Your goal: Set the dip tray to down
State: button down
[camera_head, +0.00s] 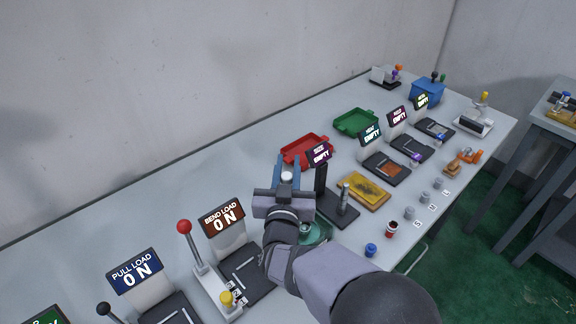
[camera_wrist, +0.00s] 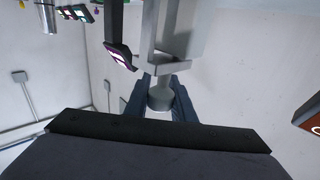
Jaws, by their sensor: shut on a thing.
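My gripper (camera_head: 287,178) is over the middle of the bench and points away from the camera. Its blue fingers are shut on a pale grey knob (camera_head: 287,176). In the wrist view the knob (camera_wrist: 160,98) sits between the fingers and joins a light grey bracket and upright (camera_wrist: 165,65). This seems to be the dip tray's handle, but I cannot tell for sure. A teal round part (camera_head: 318,234) shows below, partly hidden by my arm. The tray itself and its height cannot be made out.
The "SIZE EMPTY" display (camera_head: 319,155) stands just right of my gripper, with a red tray (camera_head: 305,150) behind. The bend load station (camera_head: 222,218) with a red-knobbed lever is at left. A yellow tray (camera_head: 364,190) and small bottles are at right.

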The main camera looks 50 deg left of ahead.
jog(key=c, duration=1.5)
grip_release()
jog(key=shift+f, duration=0.3)
jog(key=b+v, duration=0.2)
jog(key=v, duration=0.4)
jog(key=shift+s, duration=0.1)
jog(key=shift+s+d+r, duration=0.1)
jog(key=shift+s+d, duration=0.3)
jog(key=shift+d, duration=0.1)
